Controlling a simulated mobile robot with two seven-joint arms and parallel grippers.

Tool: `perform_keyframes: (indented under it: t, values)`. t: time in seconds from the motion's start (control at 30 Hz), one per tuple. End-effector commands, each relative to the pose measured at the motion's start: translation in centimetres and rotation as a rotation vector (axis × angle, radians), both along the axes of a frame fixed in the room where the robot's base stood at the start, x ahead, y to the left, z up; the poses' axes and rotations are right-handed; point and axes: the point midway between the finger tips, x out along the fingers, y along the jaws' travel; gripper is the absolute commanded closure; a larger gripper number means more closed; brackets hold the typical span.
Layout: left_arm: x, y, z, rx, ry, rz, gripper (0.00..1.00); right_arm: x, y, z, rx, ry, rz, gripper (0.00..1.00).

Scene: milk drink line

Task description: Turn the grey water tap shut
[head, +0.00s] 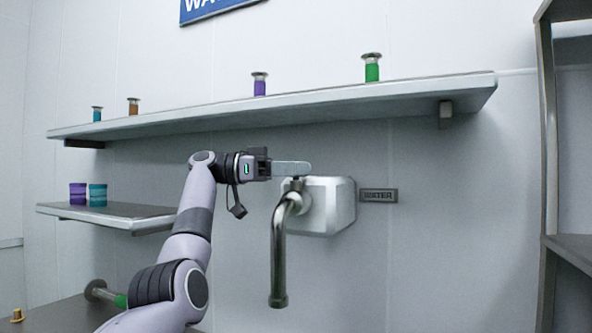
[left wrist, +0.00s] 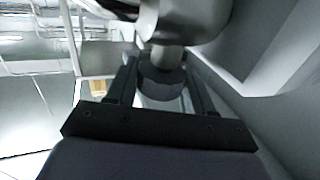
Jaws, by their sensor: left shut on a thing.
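The grey water tap (head: 318,205) is mounted on the wall, with a curved metal spout (head: 278,250) hanging down. Its flat grey lever (head: 294,168) sits on top and lies level, reaching left from above the spout. My left gripper (head: 268,166) is at the lever's left end and shut on it. In the left wrist view the two fingers (left wrist: 160,85) stand on either side of a grey part, and the tap's metal body (left wrist: 185,18) fills the top. The fingertips are hard to make out. My right gripper is not in view.
A long shelf (head: 300,105) with several coloured containers runs above my arm. A lower shelf (head: 110,214) at left holds a purple jar (head: 77,194) and a teal jar (head: 97,195). A "WATER" plate (head: 378,195) is right of the tap. A rack (head: 550,150) stands far right.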

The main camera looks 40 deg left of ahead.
Motion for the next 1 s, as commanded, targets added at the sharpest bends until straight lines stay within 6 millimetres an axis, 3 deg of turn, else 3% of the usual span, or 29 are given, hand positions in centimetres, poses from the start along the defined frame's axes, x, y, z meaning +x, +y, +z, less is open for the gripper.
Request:
perform_keyframes:
  t: [0.37, 0.4, 0.47, 0.77, 1.0]
  values:
    - [0.0, 0.0, 0.1, 0.0, -0.004, -0.001, 0.78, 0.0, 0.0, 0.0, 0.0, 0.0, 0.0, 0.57]
    - [0.0, 0.0, 0.1, 0.0, -0.004, -0.001, 0.45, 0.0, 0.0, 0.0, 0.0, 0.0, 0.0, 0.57]
    - [0.0, 0.0, 0.1, 0.0, -0.004, -0.001, 0.27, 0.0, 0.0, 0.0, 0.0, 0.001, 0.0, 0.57]
    - [-0.1, 0.1, 0.0, 0.0, -0.001, -0.001, 0.27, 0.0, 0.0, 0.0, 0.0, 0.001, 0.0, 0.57]
    - [-2.1, 2.6, 0.2, -0.002, -0.003, 0.002, 0.27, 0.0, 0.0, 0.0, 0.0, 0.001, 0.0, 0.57]
